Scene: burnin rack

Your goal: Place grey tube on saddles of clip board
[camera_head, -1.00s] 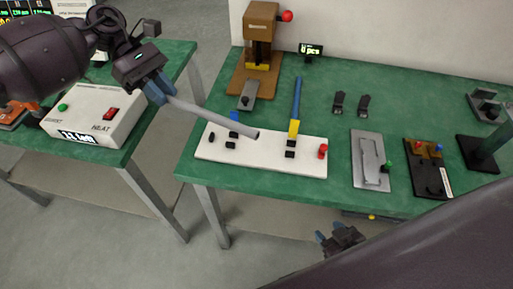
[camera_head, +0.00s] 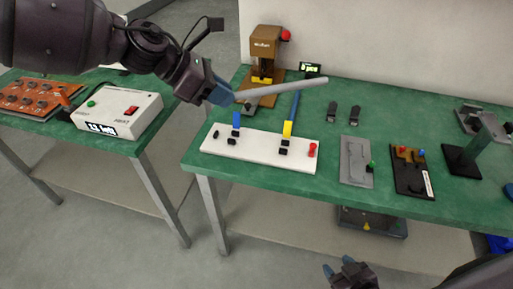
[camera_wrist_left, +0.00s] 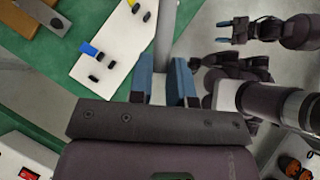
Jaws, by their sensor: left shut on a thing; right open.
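The grey tube (camera_head: 285,88) is held at its left end by my left gripper (camera_head: 228,96), which is shut on it. In the head view the tube points right and slightly up, in front of the brown press. In the left wrist view the tube (camera_wrist_left: 166,30) runs up between the blue fingertips (camera_wrist_left: 167,82). The white clip board (camera_head: 258,148) lies on the green table, with black saddles, a blue clip (camera_head: 236,121), a yellow clip with a blue handle (camera_head: 289,128) and a red knob (camera_head: 312,149). My right gripper (camera_head: 342,272) is open and empty, low in front of the table.
A brown press (camera_head: 264,45) and a small display (camera_head: 310,69) stand at the back. Two small black clips (camera_head: 343,113), a grey plate (camera_head: 356,162) and a black fixture (camera_head: 411,172) lie to the right. A heater box (camera_head: 118,112) stands on the left table.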

